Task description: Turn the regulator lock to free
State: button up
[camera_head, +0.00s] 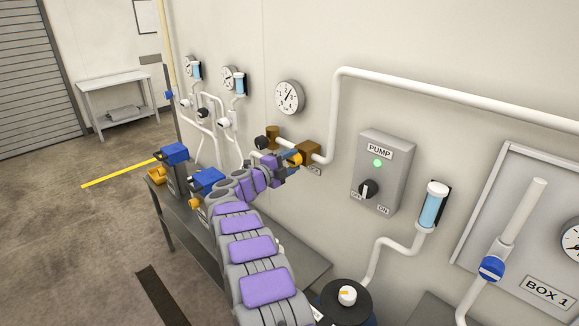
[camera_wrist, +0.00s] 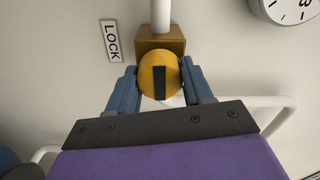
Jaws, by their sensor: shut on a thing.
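The regulator lock is an orange round knob (camera_wrist: 146,65) with a black bar across its face, on a brass block (camera_wrist: 175,46). In the wrist view the bar stands nearly upright in the picture. A LOCK label (camera_wrist: 111,41) is on the wall beside the block. In the head view, the knob (camera_head: 295,159) shows at the end of my arm, in front of the brass block (camera_head: 308,152). My gripper (camera_wrist: 161,80) is shut on the knob, with a blue finger on each side. My gripper (camera_head: 286,165) partly hides the knob in the head view.
A grey pump box (camera_head: 385,165) with a green light and black switch is right of the knob. A round gauge (camera_head: 289,97) hangs above it. White pipe (camera_head: 336,110) runs up from the block. A grey bench (camera_head: 300,262) lies below my arm.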

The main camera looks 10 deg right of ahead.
jog(key=shift+m, duration=0.3)
jog(key=o, duration=0.9)
jog(key=shift+w+d+f, duration=0.15)
jog(key=shift+w, duration=0.05)
jog(key=shift+o, duration=0.7)
jog(key=shift+s, duration=0.1)
jog(key=shift+s+a, duration=0.1)
jog(key=shift+a, duration=0.25)
jog(key=p+v, duration=0.2)
jog(key=v, duration=1.5)
